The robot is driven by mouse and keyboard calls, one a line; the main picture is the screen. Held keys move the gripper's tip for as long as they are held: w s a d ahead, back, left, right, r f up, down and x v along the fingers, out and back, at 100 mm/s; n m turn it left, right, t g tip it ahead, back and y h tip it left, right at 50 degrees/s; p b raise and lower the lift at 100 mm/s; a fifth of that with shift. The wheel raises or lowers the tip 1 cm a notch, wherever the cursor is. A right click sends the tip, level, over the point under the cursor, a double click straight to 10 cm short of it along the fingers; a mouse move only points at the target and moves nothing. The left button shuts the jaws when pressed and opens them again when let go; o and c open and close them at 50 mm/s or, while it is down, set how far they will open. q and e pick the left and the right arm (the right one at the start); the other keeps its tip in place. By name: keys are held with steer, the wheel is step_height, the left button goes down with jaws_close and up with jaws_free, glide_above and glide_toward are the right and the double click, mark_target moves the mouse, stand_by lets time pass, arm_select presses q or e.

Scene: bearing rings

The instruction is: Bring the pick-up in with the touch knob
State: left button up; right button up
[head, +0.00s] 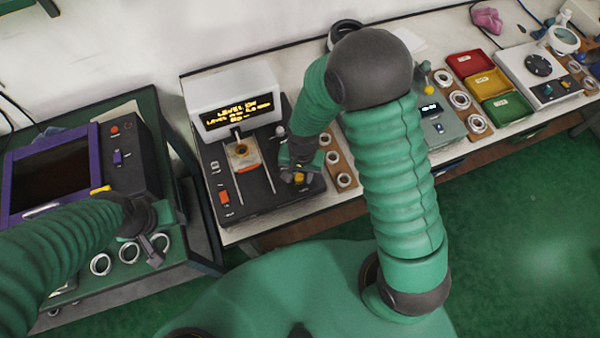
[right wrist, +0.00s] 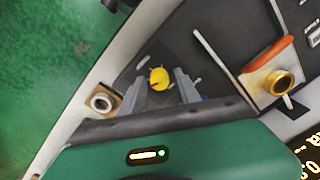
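The measuring instrument has a black base (head: 216,165) and a white display box (head: 232,98) with amber text; its top line seems to read LEVEL LOW. A brass ring sits on the orange-edged carriage (head: 243,157), also seen in the right wrist view (right wrist: 279,82). The yellow touch knob (right wrist: 159,77) is on the base's right front corner. My right gripper (right wrist: 162,90) is open, its fingers on either side of the knob with gaps showing. In the head view, my right gripper (head: 298,172) partly covers the knob. My left gripper (head: 156,249) hangs by the left bench; its opening is unclear.
A wooden strip with rings (head: 343,180) stands right of the instrument. Farther right are a grey-green device (head: 440,125) and red, yellow and green trays (head: 508,107). A purple-framed screen (head: 50,172) and loose rings (head: 100,264) are on the left bench.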

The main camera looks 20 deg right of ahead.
mark_target(302, 177)
steer(key=shift+o, duration=0.6)
step_height(302, 177, up, 17)
steer(key=shift+s+d+f+p, duration=0.15)
steer(key=shift+d+p, duration=0.1)
steer(key=shift+p, duration=0.05)
steer(key=s+d+f+n+t, duration=0.2)
steer(key=s+d+n, duration=0.2)
steer(key=s+n, duration=0.1)
steer(key=shift+s+d+f+n, duration=0.2)
steer(key=shift+s+f+n, duration=0.15)
steer(key=shift+n, duration=0.45)
